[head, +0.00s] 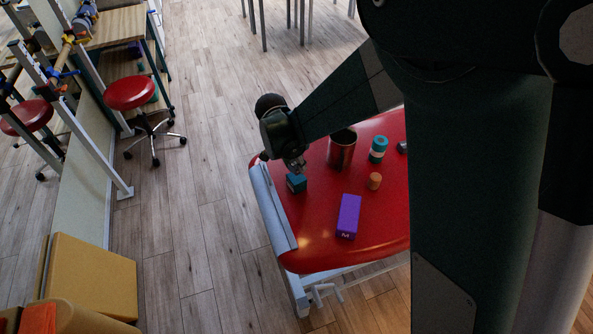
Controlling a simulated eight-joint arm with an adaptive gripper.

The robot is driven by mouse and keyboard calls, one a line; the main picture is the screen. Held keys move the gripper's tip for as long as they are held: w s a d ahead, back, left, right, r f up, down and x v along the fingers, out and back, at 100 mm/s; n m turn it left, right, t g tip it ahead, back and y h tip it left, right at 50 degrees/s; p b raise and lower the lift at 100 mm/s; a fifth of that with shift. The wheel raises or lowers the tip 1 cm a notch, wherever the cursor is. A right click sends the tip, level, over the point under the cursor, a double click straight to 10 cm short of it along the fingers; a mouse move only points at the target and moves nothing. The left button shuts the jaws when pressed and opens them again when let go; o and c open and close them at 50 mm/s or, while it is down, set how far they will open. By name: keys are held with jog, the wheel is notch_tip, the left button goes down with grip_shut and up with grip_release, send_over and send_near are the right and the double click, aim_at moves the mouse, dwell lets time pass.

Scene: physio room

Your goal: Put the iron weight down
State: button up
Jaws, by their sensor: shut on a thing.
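My gripper (296,168) is at the left end of the red padded table (320,240), pointing down. It is shut on a small dark teal block (296,183), which I take to be the iron weight. The block is at the fingertips, over or on the table's left part, close to the grey strip along its edge. I cannot tell whether its underside touches the red surface. The fingertips are small and dark here, so their grip is hard to make out.
On the table stand a brown metallic cup (342,148), a teal and white roll (377,149), an orange cylinder (375,181), a purple box (348,215) and a grey object (402,147) partly behind my arm. The front left of the table is clear. A red stool (130,93) stands apart.

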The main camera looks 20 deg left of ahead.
aim_at(297, 169)
dwell(0.3)
jog(key=shift+f+b, duration=0.35)
jog(key=shift+f, duration=1.55)
jog(key=shift+f, duration=0.2)
jog(key=o, duration=1)
jog(key=shift+r, duration=0.15)
jog(key=p+v, duration=0.2)
jog(key=v, duration=1)
jog(key=shift+a, duration=0.1)
